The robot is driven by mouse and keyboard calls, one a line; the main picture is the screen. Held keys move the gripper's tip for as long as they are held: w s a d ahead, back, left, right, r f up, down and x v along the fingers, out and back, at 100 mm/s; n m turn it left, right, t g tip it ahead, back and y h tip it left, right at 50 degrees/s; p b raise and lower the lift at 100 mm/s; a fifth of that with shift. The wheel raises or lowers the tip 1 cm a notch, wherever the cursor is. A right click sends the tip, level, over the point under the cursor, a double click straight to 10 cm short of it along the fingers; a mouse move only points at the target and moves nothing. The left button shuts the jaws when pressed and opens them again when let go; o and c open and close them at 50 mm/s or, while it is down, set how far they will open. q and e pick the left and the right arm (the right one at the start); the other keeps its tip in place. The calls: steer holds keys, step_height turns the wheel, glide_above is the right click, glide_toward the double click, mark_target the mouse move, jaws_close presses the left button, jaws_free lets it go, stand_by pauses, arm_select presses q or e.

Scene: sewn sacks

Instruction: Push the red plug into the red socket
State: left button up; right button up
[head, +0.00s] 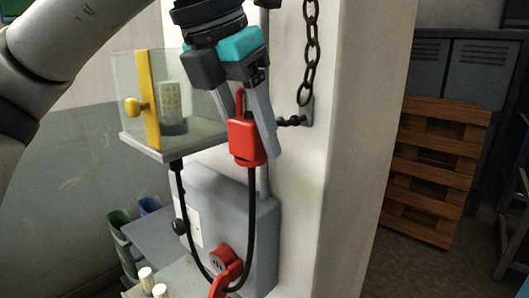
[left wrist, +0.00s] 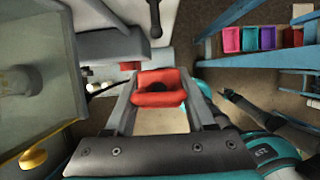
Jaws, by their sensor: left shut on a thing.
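The red plug (head: 246,142) hangs upright between the fingers of my left gripper (head: 249,128), which is shut on it. In the left wrist view the plug (left wrist: 160,87) sits between the two fingertips. A black cable runs from the plug's underside down in a loop and up to the glass case. The red socket (head: 221,259) is on the front of the grey wall box, well below the plug and slightly left of it. A red lever-like part (head: 227,281) sits at the socket's lower edge. Plug and socket are apart. My right gripper is not in view.
The glass case (head: 194,90) with a yellow edge and knob stands close left of the gripper. A chain (head: 311,45) hangs on the white pillar (head: 340,180) to the right. The grey box (head: 262,245) carries a white plate. Wooden pallets (head: 434,170) stand far right.

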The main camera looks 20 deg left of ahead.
arm_select(q)
step_height(320, 180, up, 11)
steer(key=shift+f+p, duration=0.2)
steer(key=shift+p, duration=0.8)
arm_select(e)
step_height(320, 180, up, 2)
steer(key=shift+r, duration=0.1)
arm_select(q)
steer(key=shift+w+d, duration=0.1)
